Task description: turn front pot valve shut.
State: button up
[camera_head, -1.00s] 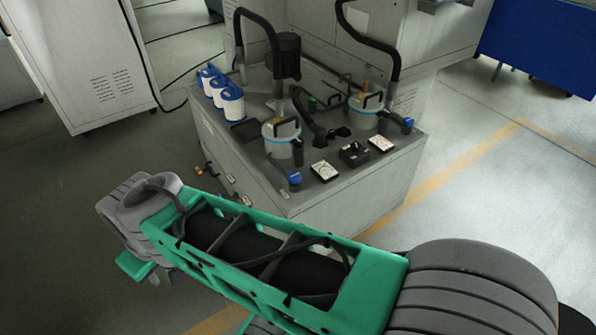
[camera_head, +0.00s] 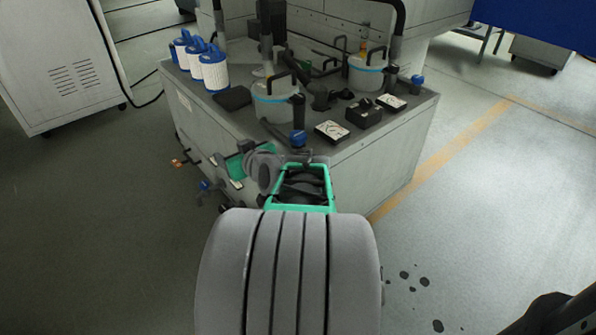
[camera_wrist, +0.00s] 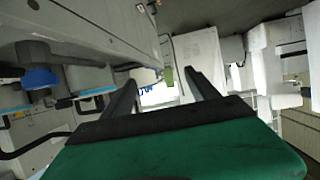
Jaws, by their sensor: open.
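The front pot (camera_head: 272,108) is a pale canister with a blue band and black handle on the cabinet top. Its blue valve knob (camera_head: 298,138) stands near the cabinet's front edge, beside my wrist; I cannot tell its turn position. A blue knob, apparently the same one, shows in the wrist view (camera_wrist: 40,78), left of my fingers, where the scene looks upside down. My gripper (camera_head: 228,170) is at the cabinet's front face, left of and below the knob, partly hidden by my wrist. Its fingers in the wrist view (camera_wrist: 162,80) are apart and empty.
A second pot (camera_head: 368,75) with its own blue knob (camera_head: 417,83) stands behind right. Dials (camera_head: 333,131) and a black box (camera_head: 363,113) sit close right. White-blue filters (camera_head: 213,70) stand left. A blue-handled fitting (camera_head: 207,187) juts from the cabinet front.

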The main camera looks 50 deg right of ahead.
jog(key=s+d+f+m+h+b, duration=0.2)
jog(key=s+d+f+h+b, duration=0.1)
jog(key=d+f, duration=0.3)
jog(key=m+t+h+b, duration=0.1)
jog(key=m+h+b, duration=0.1)
jog(key=h+b, duration=0.2)
send_near(300, 141)
jog(key=x, duration=0.5)
jog(key=shift+w+a+f, duration=0.1)
jog(key=shift+a+f, duration=0.05)
jog(key=shift+f, duration=0.25)
jog(key=shift+d+r, duration=0.2)
jog(key=shift+d, duration=0.15)
jog(key=b+x, duration=0.1)
jog(key=x, duration=0.6)
jog(key=shift+w+r, duration=0.1)
jog(key=shift+r, duration=0.05)
jog(key=shift+c, duration=0.4)
jog(key=c, duration=1.3)
